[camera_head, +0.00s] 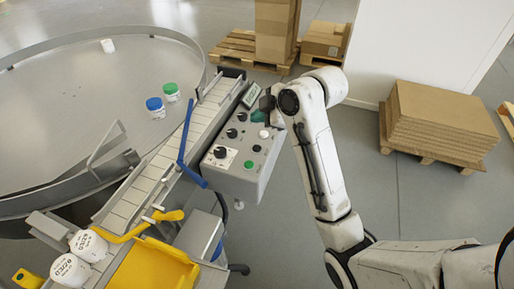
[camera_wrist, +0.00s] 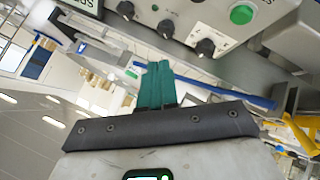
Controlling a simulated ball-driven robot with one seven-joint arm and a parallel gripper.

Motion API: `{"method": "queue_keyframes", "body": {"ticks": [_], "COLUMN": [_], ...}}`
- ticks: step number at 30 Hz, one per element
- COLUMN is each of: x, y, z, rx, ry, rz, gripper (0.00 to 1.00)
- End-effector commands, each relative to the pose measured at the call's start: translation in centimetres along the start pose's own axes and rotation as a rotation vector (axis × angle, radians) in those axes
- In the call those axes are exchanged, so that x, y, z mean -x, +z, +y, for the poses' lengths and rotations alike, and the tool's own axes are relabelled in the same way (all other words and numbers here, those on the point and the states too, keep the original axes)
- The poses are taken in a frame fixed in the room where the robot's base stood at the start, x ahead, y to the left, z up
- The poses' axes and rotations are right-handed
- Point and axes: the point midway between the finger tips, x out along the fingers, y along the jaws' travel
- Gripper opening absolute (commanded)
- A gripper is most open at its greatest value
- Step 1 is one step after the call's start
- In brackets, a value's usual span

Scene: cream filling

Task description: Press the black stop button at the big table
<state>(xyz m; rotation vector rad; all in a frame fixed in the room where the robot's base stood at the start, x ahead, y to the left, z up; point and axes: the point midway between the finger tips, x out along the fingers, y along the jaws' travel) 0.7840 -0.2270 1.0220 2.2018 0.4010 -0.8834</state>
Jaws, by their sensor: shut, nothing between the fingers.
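A grey control box (camera_head: 226,178) stands beside the conveyor at the big round table (camera_head: 70,95). Its sloped top carries a small black button (camera_head: 257,148) between a white button (camera_head: 264,134) and a green button (camera_head: 249,165). A column of black knobs (camera_head: 220,152) runs to their left. My gripper (camera_head: 258,116) is over the far end of the box, near the display (camera_head: 252,96). In the wrist view its green fingers (camera_wrist: 156,66) are together and empty, below the knobs (camera_wrist: 165,28). The green button (camera_wrist: 241,14) also shows there. Whether the fingers touch the box cannot be told.
A conveyor (camera_head: 180,145) with a blue rail runs along the box's left side. White tubs (camera_head: 88,245) and a yellow bin (camera_head: 155,268) are at lower left. Jars (camera_head: 155,106) stand on the round table. Pallets with cardboard (camera_head: 440,120) stand behind.

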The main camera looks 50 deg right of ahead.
Motion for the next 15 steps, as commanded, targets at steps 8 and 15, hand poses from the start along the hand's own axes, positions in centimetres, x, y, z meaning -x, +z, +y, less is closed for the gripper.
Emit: {"method": "queue_keyframes", "body": {"ticks": [8,15], "x": [-2.5,-4.5], "y": [1.8,3.3], "z": [-1.8,-3.3], "rx": [0.000,-0.001], "ry": [0.000,-0.001], "rz": [0.000,0.000], "gripper": [0.00,0.00]}}
